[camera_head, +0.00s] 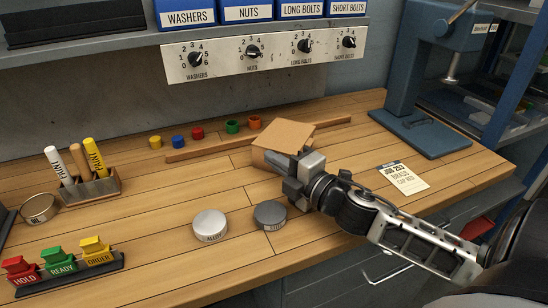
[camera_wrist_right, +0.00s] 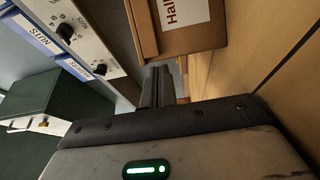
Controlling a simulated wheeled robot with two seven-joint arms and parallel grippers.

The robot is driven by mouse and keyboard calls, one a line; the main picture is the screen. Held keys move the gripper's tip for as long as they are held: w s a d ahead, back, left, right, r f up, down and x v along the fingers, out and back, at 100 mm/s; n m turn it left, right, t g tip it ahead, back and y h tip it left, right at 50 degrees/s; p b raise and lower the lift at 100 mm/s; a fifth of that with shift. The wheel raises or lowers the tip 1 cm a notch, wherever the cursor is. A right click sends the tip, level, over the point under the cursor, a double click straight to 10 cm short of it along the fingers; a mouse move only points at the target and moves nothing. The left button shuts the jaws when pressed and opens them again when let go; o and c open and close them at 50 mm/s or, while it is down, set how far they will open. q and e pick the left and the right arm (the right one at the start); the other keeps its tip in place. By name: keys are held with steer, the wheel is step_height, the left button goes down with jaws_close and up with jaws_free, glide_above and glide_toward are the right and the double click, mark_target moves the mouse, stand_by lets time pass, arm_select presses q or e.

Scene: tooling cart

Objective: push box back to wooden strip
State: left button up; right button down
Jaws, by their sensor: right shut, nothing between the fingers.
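A brown cardboard box (camera_head: 284,132) stands on the wooden bench, right of its middle. It also shows at the top of the right wrist view (camera_wrist_right: 142,28), with a white label on one face. A long thin wooden strip (camera_head: 205,149) lies across the bench behind the box, partly hidden by it. I cannot tell whether box and strip touch. My right gripper (camera_head: 277,158) is shut and empty, with its fingertips at the near side of the box. In the right wrist view, the closed fingers (camera_wrist_right: 160,85) point toward the box; contact is unclear. My left gripper is out of view.
Several coloured caps (camera_head: 197,133) sit behind the strip. Two round tins, one silver (camera_head: 209,225) and one dark (camera_head: 270,215), stand in front of the gripper. A job card (camera_head: 401,178) and blue press (camera_head: 420,130) are to the right. A marker holder (camera_head: 90,188) is at left.

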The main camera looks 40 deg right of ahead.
mark_target(287, 145)
steer(key=shift+w, duration=0.3)
steer(key=d, duration=0.1)
steer(key=w+d, duration=0.1)
steer(key=d, duration=0.1)
steer(key=w+d+p, duration=0.1)
steer(key=shift+d, duration=0.4)
steer(key=shift+s, duration=0.15)
